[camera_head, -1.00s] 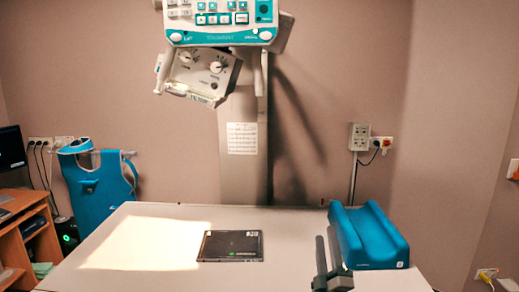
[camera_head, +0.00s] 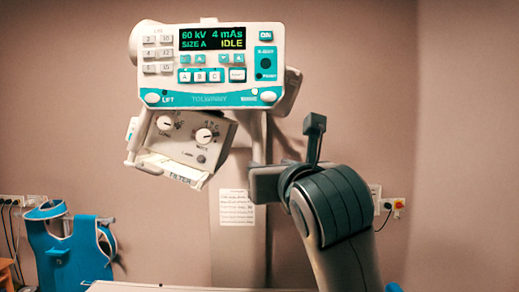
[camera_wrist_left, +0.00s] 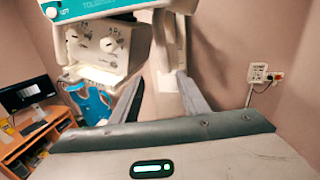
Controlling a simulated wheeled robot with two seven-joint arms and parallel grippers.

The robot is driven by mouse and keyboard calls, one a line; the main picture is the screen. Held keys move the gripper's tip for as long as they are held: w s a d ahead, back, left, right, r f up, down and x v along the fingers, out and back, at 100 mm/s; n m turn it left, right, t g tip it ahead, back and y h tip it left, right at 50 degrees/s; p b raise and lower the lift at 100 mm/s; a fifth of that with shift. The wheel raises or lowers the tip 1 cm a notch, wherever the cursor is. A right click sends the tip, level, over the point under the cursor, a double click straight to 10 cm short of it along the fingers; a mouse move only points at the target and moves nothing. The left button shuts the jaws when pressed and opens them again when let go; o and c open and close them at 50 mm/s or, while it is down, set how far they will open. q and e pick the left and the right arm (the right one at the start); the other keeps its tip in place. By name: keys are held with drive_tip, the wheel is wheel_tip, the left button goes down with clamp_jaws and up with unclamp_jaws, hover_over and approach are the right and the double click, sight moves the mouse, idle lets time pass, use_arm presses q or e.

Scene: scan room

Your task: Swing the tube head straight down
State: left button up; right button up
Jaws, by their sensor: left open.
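The tube head, with its white and teal console (camera_head: 212,65), hangs on the column in the head view. Its display reads 60 kV, 4 mAs, SIZE A, IDLE. The collimator box (camera_head: 185,140) below, with two knobs, is tilted, its bottom towards the lower left. It also shows in the left wrist view (camera_wrist_left: 103,45). A right-hand handle (camera_head: 257,135) hangs beside the box. My left gripper (camera_head: 288,150) is raised near this handle, open and empty. In the left wrist view its two fingers (camera_wrist_left: 160,92) point towards the handle, apart from it as far as I can tell. My right gripper is out of view.
A blue apron (camera_head: 70,250) hangs on a stand at the left. The table's edge (camera_head: 180,287) barely shows at the bottom. A wall socket with a red switch (camera_head: 398,204) is at the right. A desk with a monitor (camera_wrist_left: 28,88) stands at the left.

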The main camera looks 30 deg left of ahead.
sight(259, 151)
use_arm(q)
drive_tip(key=shift+t+h, duration=0.3)
drive_tip(key=shift+t, duration=0.1)
drive_tip(key=p+x, duration=0.2)
drive_tip(key=x, duration=0.3)
drive_tip(key=r+p+x, duration=0.1)
drive_tip(key=p+x, duration=0.2)
drive_tip(key=x, duration=0.2)
drive_tip(key=p+x, duration=0.3)
drive_tip(key=x, duration=0.2)
drive_tip(key=shift+w+a+r, duration=0.1)
drive_tip(key=shift+w+r, duration=0.05)
drive_tip(key=shift+w+a+p, duration=0.4)
drive_tip(key=shift+w+a, duration=0.05)
drive_tip(key=shift+w, duration=0.05)
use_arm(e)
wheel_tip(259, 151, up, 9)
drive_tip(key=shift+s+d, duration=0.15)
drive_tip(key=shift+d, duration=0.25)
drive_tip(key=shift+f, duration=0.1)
use_arm(q)
clamp_jaws()
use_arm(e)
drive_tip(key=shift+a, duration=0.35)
